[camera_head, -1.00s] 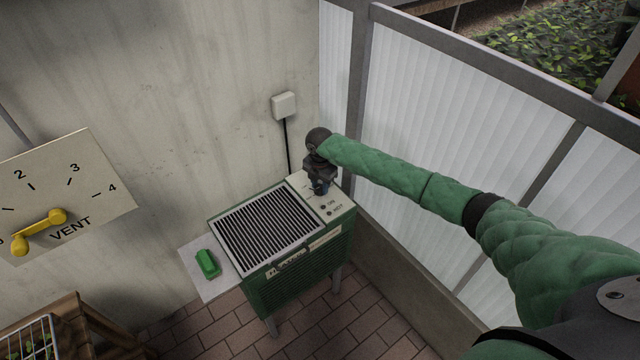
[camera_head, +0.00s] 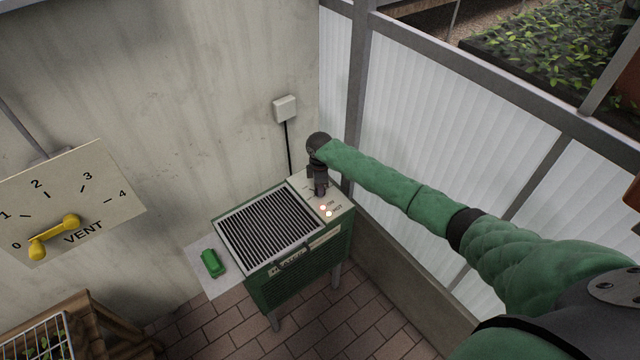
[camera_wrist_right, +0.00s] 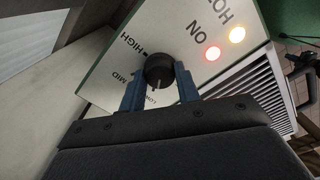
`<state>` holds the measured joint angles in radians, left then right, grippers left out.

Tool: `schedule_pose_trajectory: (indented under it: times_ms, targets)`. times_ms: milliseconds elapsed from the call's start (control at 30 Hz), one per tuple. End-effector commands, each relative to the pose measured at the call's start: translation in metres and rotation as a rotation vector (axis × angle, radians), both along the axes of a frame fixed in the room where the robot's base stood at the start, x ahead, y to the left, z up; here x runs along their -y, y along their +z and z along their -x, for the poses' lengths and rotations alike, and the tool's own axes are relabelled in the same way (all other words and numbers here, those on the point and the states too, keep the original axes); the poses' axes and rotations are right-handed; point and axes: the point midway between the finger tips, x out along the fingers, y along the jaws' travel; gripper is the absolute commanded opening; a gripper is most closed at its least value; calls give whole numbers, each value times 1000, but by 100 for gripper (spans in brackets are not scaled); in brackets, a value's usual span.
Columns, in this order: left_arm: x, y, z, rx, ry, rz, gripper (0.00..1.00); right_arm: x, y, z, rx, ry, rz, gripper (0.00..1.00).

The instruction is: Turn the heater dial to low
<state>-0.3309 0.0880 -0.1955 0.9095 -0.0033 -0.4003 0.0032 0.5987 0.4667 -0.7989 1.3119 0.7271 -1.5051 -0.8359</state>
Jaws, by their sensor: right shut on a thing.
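The heater (camera_head: 300,276) is a green box with a dark grille on top, standing by the wall. Its pale control panel (camera_head: 338,198) is at the right end. In the right wrist view the round black dial (camera_wrist_right: 159,68) sits on the panel, with HIGH, MID and a partly covered LOW printed around it. Its white mark points down the picture, toward the LOW print. My right gripper (camera_head: 320,191) reaches down onto the panel, its blue fingers (camera_wrist_right: 133,94) shut on either side of the dial. The ON light (camera_wrist_right: 213,53) glows red and the HOT light (camera_wrist_right: 237,34) amber.
A VENT plate (camera_head: 105,185) with a yellow lever (camera_head: 54,236) is at the left. A green object (camera_head: 212,263) lies on the heater's side shelf (camera_head: 203,284). A translucent panel wall (camera_head: 450,110) stands close on the right.

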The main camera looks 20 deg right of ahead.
Motion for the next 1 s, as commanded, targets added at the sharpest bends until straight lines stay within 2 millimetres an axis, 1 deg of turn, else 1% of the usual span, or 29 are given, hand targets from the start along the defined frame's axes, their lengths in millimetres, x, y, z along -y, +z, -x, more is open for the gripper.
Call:
schedule_pose_trajectory:
  times_ms: [33, 233, 767, 800, 867, 900, 1000]
  targets:
    - [0, 1, 3, -2, 0, 0, 0, -1, 3, -1, 3, -20, -1, 10]
    - [-2, -1, 13, -10, 0, -1, 0, -1, 2, -1, 3, -79, -2, 10]
    - [-2, -2, 16, -10, 1, 0, 0, -1, 2, -2, 3, -101, -1, 10]
    - [-2, -2, 15, -10, 1, 0, 0, -1, 2, -2, 3, -101, -1, 38]
    - [-2, -2, 15, -10, 1, 0, 0, -1, 2, -1, 3, -100, -1, 50]
    - [-2, -2, 15, -10, 1, 0, 0, -1, 2, -1, 3, -100, -1, 54]
    - [-2, -2, 15, -10, 1, 0, 0, 0, 1, -1, 2, -100, 0, 54]
